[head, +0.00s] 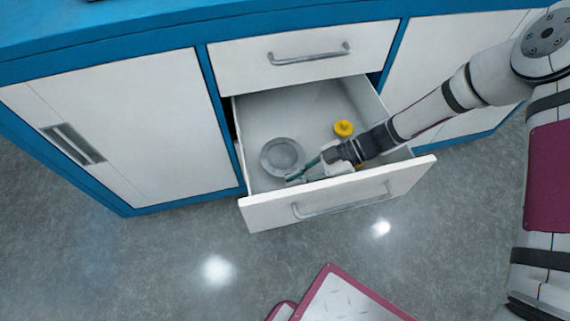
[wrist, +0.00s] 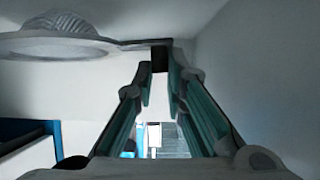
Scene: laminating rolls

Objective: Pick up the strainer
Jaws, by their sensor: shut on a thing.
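The strainer (head: 282,156) is a round grey metal bowl with a wide rim, inside the open drawer (head: 262,213). In the wrist view the strainer (wrist: 58,44) is at the upper left, with its flat handle reaching right to my fingertips. My gripper (head: 297,176) is down inside the drawer, near its front panel and to the lower right of the bowl. In the wrist view my gripper (wrist: 160,68) has its teal-padded fingers shut on the handle end. I cannot tell whether the strainer rests on the drawer floor.
A yellow object (head: 343,128) stands in the drawer behind my gripper, close to my arm. The drawer walls surround the gripper on all sides. A closed drawer (head: 305,52) is directly above. The grey floor in front is mostly clear.

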